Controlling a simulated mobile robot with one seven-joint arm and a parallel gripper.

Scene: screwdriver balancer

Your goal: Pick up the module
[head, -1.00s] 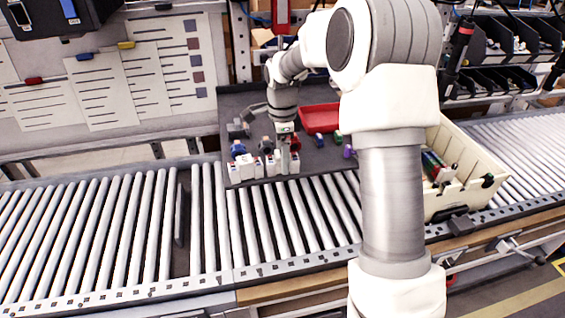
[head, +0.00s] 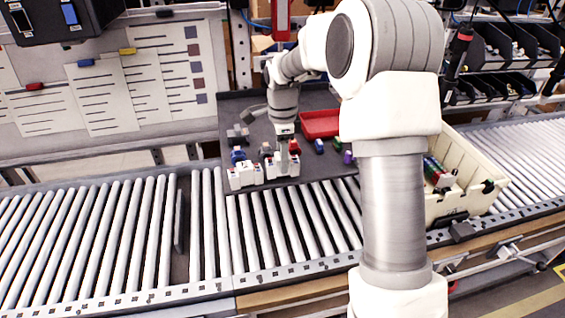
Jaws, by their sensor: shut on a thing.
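White modules (head: 244,174) with small coloured parts stand in a row at the front left of the dark work tray (head: 310,165). My gripper (head: 284,158) points down at the right end of this row. It is shut on a white module (head: 282,168), which looks upright. The fingers are small in the view and partly merge with the module. I cannot tell whether the module is clear of the tray surface.
A red bin (head: 319,124) sits at the back of the work tray. Small blue, green and purple parts lie in front of it. A cream crate (head: 455,205) stands to the right, partly behind my arm. Roller conveyor (head: 100,235) runs along the front and left.

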